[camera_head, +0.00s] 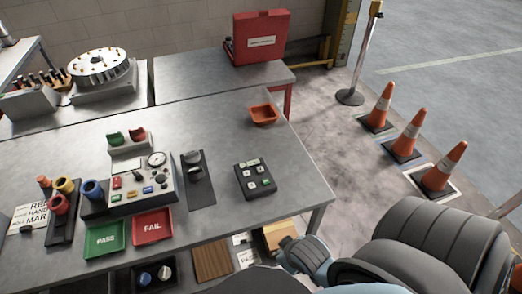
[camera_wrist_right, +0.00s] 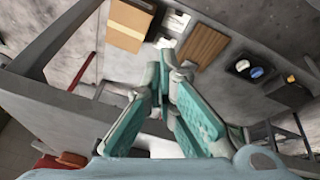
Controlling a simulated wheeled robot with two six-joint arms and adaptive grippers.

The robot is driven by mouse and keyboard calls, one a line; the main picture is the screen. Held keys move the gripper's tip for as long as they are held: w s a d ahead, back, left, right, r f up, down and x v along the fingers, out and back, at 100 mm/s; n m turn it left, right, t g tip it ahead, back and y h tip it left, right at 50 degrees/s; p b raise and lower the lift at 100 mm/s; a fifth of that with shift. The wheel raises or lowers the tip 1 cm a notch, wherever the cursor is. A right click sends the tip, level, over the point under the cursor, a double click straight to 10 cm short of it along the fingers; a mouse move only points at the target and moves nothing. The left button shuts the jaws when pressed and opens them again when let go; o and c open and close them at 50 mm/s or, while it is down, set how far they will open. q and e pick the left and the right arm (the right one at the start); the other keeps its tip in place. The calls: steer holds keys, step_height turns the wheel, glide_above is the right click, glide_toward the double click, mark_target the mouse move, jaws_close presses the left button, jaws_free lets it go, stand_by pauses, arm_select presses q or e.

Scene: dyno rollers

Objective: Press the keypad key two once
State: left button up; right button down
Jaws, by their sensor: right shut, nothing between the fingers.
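The keypad (camera_head: 254,178) is a small dark box with several pale keys and one green key. It lies on the grey table near its right front edge in the head view. The key labels are too small to read, so I cannot tell which is key two. My right gripper (camera_wrist_right: 163,82) shows in the wrist view with its teal-padded fingers closed together and empty. It is below and in front of the table's edge, apart from the keypad. The keypad is not visible in the wrist view. My left gripper is not in view.
A control box (camera_head: 140,185) with coloured buttons, a green PASS tray (camera_head: 105,238) and a red FAIL tray (camera_head: 153,226) stand left of the keypad. An orange bin (camera_head: 264,114) sits behind it. The table's front edge and a lower shelf with a cardboard box (camera_wrist_right: 128,24) are near my right gripper.

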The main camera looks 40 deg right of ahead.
steer(key=w+d+r+m+t+h, duration=0.1)
steer(key=w+d+r+t+h, duration=0.1)
steer(key=w+d+r+t, duration=0.6)
steer(key=w+d+r+m+t+h, duration=0.1)
steer(key=w+r+t+h, duration=0.2)
steer(key=w+r, duration=0.9)
steer(key=w+a+r+n+t+y, duration=0.3)
steer(key=w+a+r+n+y, duration=0.2)
steer(key=a+r+n+y, duration=0.7)
steer(key=d+f+n+g+h, duration=0.2)
steer(key=d+f+g, duration=0.7)
steer(key=d+f, duration=0.4)
steer(key=shift+f+n, duration=0.4)
steer(key=shift+f, duration=0.15)
